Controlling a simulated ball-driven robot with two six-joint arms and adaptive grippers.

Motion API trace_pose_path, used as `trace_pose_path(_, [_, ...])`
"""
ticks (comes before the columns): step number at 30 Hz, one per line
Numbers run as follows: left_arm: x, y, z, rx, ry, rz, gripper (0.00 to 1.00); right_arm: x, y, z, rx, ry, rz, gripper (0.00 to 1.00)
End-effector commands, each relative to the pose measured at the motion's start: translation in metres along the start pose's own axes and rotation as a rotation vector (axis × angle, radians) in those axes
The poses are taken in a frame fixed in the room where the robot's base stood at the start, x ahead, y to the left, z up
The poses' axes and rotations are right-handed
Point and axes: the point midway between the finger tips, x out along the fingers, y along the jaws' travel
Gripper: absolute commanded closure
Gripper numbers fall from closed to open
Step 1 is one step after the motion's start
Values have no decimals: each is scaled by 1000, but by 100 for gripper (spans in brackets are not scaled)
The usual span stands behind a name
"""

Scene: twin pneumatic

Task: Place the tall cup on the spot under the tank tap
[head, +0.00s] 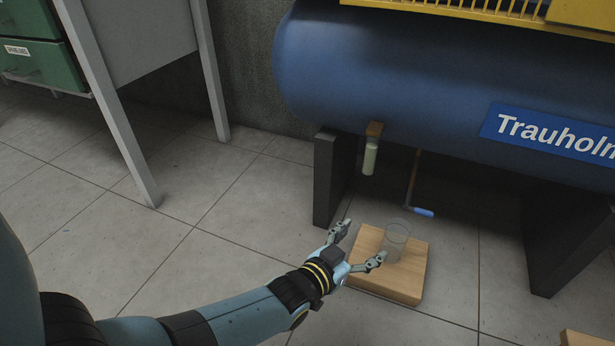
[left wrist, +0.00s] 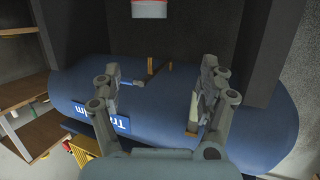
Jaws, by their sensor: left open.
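A clear, see-through cup (head: 396,241) stands upright on a light wooden block (head: 411,283) on the floor in the head view. My left gripper (head: 360,246) is open and empty in front of the cup, with one fingertip close to its left side; I cannot tell whether it touches. The open fingers also show in the left wrist view (left wrist: 158,85), with no cup visible between them. The blue tank (head: 385,70) lies above. A thin tap pipe with a blue handle (head: 424,212) hangs beneath it, just behind the cup. No marked spot is visible. My right gripper is out of view.
Dark supports (head: 328,178) hold the tank on either side. A pale cylinder (head: 370,158) hangs from a brass fitting under it. A grey bench leg (head: 126,140) stands at the left. The tiled floor between is clear. A wooden edge (head: 585,339) shows at lower right.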

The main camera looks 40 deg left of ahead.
Motion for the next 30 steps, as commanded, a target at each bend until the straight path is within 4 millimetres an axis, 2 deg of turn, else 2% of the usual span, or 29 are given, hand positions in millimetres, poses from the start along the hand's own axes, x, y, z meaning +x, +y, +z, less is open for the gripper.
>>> trace_pose_path(1, [-27,-8,-11,14,29,-9,23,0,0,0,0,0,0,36])
trace_pose_path(2, [-42,-13,-21,23,51,-13,23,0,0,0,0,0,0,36])
trace_pose_path(5, [-96,-24,-67,50,132,-21,23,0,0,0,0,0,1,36])
trace_pose_path(6, [-117,-27,-88,61,164,-21,23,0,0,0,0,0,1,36])
trace_pose_path(9, [-164,-29,-143,80,239,-14,23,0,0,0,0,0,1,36])
trace_pose_path(13, [-206,-28,-204,89,313,-3,23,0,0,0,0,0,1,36])
trace_pose_path(15, [-220,-26,-226,92,337,2,23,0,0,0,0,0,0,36])
trace_pose_path(18, [-230,-25,-242,92,357,6,23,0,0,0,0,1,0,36])
trace_pose_path(30, [-231,-25,-246,92,362,6,23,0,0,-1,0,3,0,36])
